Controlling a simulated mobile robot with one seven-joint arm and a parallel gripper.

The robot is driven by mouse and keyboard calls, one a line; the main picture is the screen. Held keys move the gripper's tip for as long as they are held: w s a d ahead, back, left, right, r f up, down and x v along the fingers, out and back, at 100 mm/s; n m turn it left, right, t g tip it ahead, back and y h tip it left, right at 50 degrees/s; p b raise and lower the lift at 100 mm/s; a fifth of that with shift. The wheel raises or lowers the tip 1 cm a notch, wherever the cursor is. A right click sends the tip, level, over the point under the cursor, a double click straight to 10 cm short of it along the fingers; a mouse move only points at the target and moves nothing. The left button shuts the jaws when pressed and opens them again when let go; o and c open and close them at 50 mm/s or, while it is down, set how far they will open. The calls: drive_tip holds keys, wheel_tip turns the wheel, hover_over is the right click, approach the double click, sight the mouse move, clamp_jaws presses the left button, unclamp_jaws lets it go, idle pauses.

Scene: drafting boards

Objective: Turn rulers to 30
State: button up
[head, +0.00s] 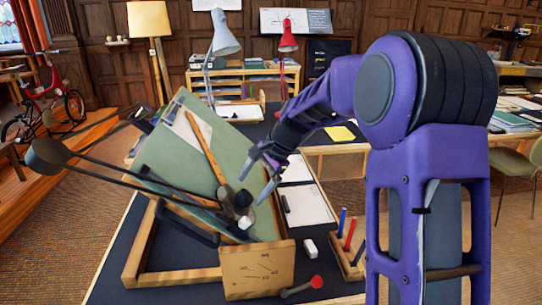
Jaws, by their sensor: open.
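A green drafting board (165,147) stands tilted on a wooden frame at the left of the table. A wooden ruler (204,146) runs slantwise over it, from the upper left down to a dark pivot head (240,200) near the board's lower right edge. A second ruler cannot be made out clearly. A light knob (245,222) shows by the head. A small wooden panel (257,270) with angle marks stands in front; its numbers are too small to read. My gripper (257,180) is open and empty, just above and right of the pivot head. Contact cannot be told.
Black linkage arms (110,175) with a round dark end (47,155) reach out left of the board. Right of the board lie white sheets (308,204), an eraser (309,247) and a pen holder (345,262). A red-ended tool (302,286) lies at the front.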

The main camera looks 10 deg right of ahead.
drive_tip(key=p+v, duration=0.1)
drive_tip(key=v, duration=1.3)
drive_tip(key=shift+p, duration=0.35)
drive_tip(key=shift+r, duration=0.1)
